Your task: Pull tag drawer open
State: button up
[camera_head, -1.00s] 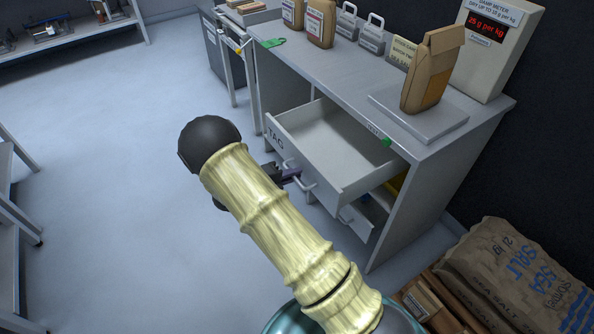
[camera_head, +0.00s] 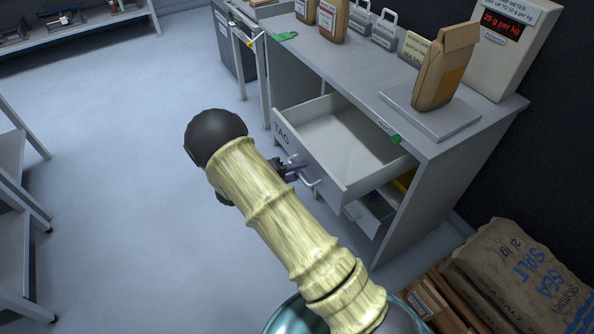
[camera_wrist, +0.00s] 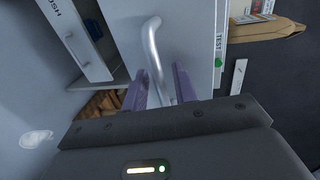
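The TAG drawer (camera_head: 283,140) under the counter is pulled well out, and its empty-looking inside shows in the head view. Its curved metal handle (camera_wrist: 153,45) is on the front. My gripper (camera_head: 294,167) is at the handle, partly hidden behind my arm. In the wrist view, the two purple fingers of my gripper (camera_wrist: 160,86) stand apart on either side of the lower handle bar. Gaps show between the bar and the fingers, so it is not clamped.
A lower drawer (camera_head: 370,212) is partly out beneath the TAG drawer. The counter (camera_head: 345,65) carries bags, weights, a scale (camera_head: 430,115) and a damp meter (camera_head: 500,45). A salt sack (camera_head: 520,270) lies at lower right.

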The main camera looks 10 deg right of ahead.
jog(key=v, duration=1.7)
jog(key=shift+a+p, duration=0.2)
jog(key=shift+p, duration=0.25)
jog(key=w+d+r+n+t+y, duration=0.6)
jog(key=w+r+n+y, duration=0.45)
jog(key=n, duration=0.45)
jog(key=s+d+n+g+y, duration=0.2)
jog(key=s+d+n+g, duration=0.25)
jog(key=s+n, duration=0.65)
jog(key=s+d+n+g+y, duration=0.3)
jog(key=s+d+n, duration=0.3)
jog(key=s, duration=0.8)
notch_tip(320, 180, up, 24)
jog(key=p, duration=2.3)
jog(key=shift+s+d+g+h+p, duration=0.35)
jog(key=shift+s+d+p, duration=0.05)
jog(key=shift+s, duration=0.05)
